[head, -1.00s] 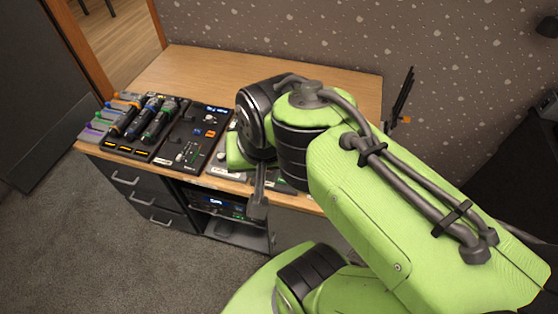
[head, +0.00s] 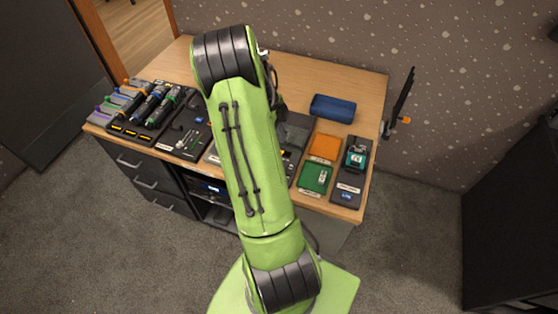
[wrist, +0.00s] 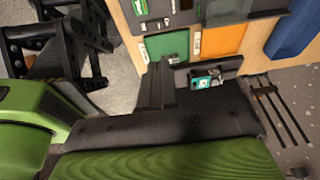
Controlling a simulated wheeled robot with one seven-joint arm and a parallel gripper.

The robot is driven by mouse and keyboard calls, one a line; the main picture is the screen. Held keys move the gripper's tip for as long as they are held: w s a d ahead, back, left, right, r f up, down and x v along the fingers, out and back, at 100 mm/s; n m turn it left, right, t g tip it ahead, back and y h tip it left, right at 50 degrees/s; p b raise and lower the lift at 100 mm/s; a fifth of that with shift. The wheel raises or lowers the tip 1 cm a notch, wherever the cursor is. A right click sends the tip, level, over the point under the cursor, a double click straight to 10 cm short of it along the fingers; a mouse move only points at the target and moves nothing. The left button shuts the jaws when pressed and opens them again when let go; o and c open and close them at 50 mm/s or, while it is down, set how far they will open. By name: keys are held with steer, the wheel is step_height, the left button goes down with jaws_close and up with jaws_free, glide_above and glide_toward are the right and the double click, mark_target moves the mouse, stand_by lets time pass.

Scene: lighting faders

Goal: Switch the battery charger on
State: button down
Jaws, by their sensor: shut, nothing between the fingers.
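What looks like the battery charger (head: 347,190) is a narrow dark unit at the right end of the desk. It has a small lit blue display near the front edge and a teal block (head: 355,158) seated in its rear part. In the wrist view the teal block (wrist: 204,82) shows just right of my gripper (wrist: 160,68), with the charger's front part hidden behind the dark fingers. The fingers look closed and hold nothing. In the head view my raised arm hides the fingers. I cannot make out the charger's switch.
An orange tray (head: 324,147) and a green tray (head: 314,178) lie left of the charger. A blue case (head: 333,108) is behind. A fader panel (head: 187,140) and a rack of microphones (head: 146,110) stand left. A dark bracket (head: 400,103) sticks out at the right edge.

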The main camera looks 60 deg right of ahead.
mark_target(291, 168)
steer(key=x, duration=0.4)
steer(key=b+x, duration=0.1)
steer(key=x, duration=0.8)
steer(key=shift+w+f+b, duration=0.2)
steer(key=shift+w+b, duration=0.15)
steer(key=shift+w, duration=0.05)
steer(key=shift+d+f, duration=0.1)
steer(key=shift+f, duration=0.25)
steer(key=shift+f, duration=0.1)
